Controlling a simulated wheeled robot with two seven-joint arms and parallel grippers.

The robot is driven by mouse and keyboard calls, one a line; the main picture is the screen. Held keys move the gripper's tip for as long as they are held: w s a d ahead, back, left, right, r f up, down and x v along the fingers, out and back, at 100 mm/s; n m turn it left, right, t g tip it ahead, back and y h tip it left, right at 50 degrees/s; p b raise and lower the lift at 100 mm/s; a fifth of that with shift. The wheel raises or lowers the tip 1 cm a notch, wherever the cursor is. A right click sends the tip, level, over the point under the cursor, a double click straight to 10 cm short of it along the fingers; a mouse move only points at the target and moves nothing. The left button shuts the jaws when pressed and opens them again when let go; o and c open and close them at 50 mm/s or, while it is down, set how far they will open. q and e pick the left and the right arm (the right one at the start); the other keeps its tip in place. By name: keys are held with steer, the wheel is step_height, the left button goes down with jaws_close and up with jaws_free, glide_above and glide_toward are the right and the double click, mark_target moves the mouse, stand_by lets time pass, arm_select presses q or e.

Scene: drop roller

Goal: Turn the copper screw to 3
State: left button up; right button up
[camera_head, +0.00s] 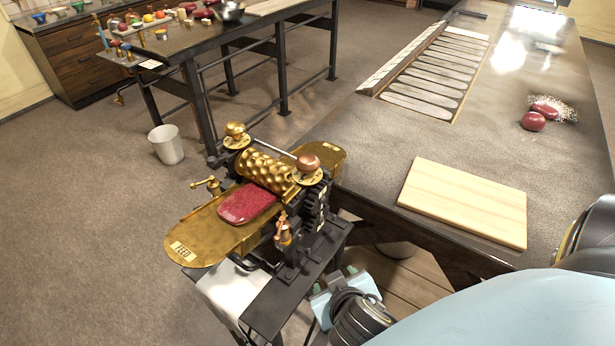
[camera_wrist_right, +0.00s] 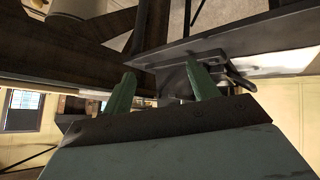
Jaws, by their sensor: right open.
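The copper screw (camera_head: 307,162) is a round copper knob on a brass dial plate (camera_head: 309,178), on the near right top of the brass drop roller machine (camera_head: 262,172). The dial's numbers are too small to read. My right gripper (camera_head: 335,279) is open and empty, low beside the machine's stand, below and to the right of the copper screw and apart from it. Its two green fingers (camera_wrist_right: 161,70) are spread in the wrist view, where the copper screw does not show. My left gripper is not in view.
A brass screw (camera_head: 235,130) tops the machine's other side. A dark red slab (camera_head: 247,203) lies on the feed plate (camera_head: 200,238). A crank handle (camera_head: 283,232) juts from the near side. The worktable (camera_head: 380,140) with a wooden board (camera_head: 464,202) stands right.

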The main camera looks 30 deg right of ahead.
step_height(320, 180, up, 11)
steer(key=m+t+h, duration=0.2)
steer(key=m+t, duration=0.1)
steer(key=t, duration=0.6)
glide_toward(310, 170)
steer(key=shift+h, duration=0.4)
steer(key=p+x, duration=0.2)
steer(key=x, duration=0.3)
steer(key=p+x, duration=0.3)
steer(key=x, duration=0.3)
steer(key=shift+a+f, duration=0.15)
steer(key=shift+a, duration=0.1)
steer(key=shift+w+d+f+p, duration=0.15)
steer(key=shift+w+d+p, duration=0.15)
steer(key=shift+w, duration=0.25)
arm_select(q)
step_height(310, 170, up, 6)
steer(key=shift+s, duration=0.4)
arm_select(e)
steer(key=shift+m, duration=0.3)
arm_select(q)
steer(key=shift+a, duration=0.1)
arm_select(e)
steer(key=c, duration=0.9)
steer(key=shift+c, duration=0.2)
